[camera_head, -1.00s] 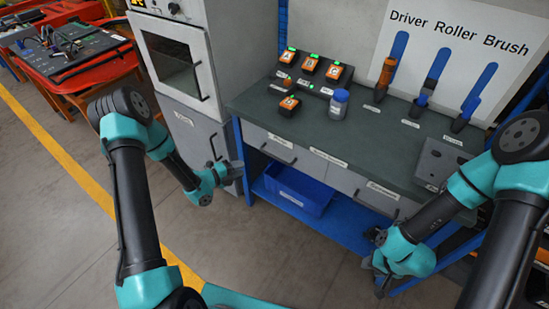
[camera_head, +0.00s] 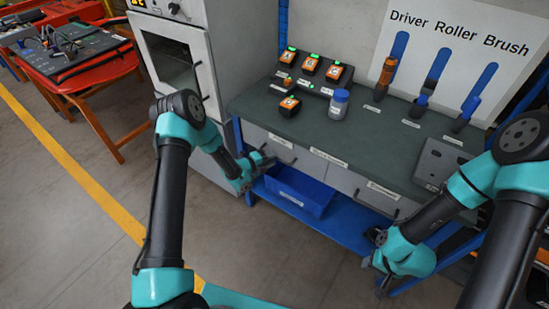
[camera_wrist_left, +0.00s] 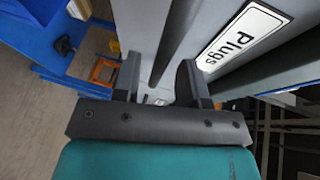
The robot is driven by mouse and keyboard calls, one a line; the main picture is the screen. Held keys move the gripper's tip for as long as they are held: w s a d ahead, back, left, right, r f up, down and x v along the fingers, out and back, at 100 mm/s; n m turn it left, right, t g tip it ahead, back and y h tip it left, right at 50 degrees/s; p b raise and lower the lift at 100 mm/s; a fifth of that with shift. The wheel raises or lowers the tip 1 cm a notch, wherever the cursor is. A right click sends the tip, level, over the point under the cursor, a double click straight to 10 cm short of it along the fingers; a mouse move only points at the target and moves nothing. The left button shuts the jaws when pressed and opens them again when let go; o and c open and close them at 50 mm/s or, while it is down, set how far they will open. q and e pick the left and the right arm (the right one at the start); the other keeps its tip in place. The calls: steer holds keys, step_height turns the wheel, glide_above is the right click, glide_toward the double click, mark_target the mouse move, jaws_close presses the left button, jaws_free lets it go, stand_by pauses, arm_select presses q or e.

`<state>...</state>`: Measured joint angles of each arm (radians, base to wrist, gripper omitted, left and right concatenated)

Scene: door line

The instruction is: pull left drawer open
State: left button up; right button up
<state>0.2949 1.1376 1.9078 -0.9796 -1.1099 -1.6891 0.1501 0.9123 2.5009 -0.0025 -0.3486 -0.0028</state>
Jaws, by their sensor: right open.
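The left drawer (camera_head: 258,140) is a pale front under the workbench top, and it looks closed. Its dark bar handle (camera_head: 281,150) is partly hidden by my left gripper (camera_head: 266,160), which is at the drawer front. In the left wrist view, the two fingers of my left gripper (camera_wrist_left: 158,78) stand apart. The dark handle bar (camera_wrist_left: 178,38) runs between them, with gaps showing, beside a white label reading "Plugs" (camera_wrist_left: 243,38). My right gripper (camera_head: 374,262) is open and empty at the lower right, below the bench front.
A blue bin (camera_head: 298,190) sits on the blue lower shelf (camera_head: 350,225) below the drawers. A grey cabinet (camera_head: 213,150) stands close on the left. The bench top (camera_head: 330,140) holds orange-topped blocks, a blue-capped jar (camera_head: 339,103) and tools. Open floor lies to the left.

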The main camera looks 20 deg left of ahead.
arm_select(q)
steer(key=shift+x, duration=1)
jaws_close()
